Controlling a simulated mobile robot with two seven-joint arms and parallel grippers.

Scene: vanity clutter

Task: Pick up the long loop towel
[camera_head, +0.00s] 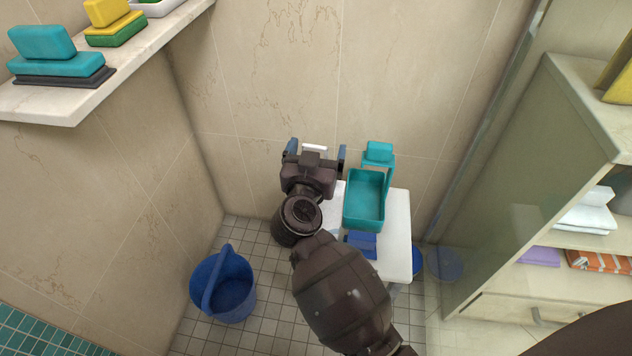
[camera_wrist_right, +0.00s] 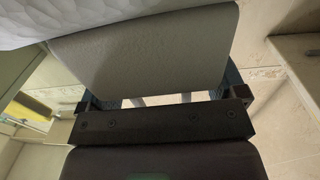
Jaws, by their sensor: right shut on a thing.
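My right gripper (camera_head: 316,152) is at the back wall, left of the white stool. Its blue fingers stand either side of a thin white strip of cloth (camera_head: 314,148), which I take to be the long loop towel. In the right wrist view, the gripper (camera_wrist_right: 163,92) is shut on a pale grey, finely textured cloth panel (camera_wrist_right: 150,50), which spans between the fingers. A white, coarser textured surface (camera_wrist_right: 60,18) lies above it at the top edge. My gripper and arm hide most of the towel in the head view. My left gripper is not in view.
The white stool (camera_head: 398,225) holds a teal bin (camera_head: 364,204) and a blue item (camera_head: 361,242). A blue bucket (camera_head: 222,285) stands on the tiled floor, left of my arm. A wall shelf (camera_head: 75,100) with sponges is upper left. An open shelf cabinet (camera_head: 588,110) is right.

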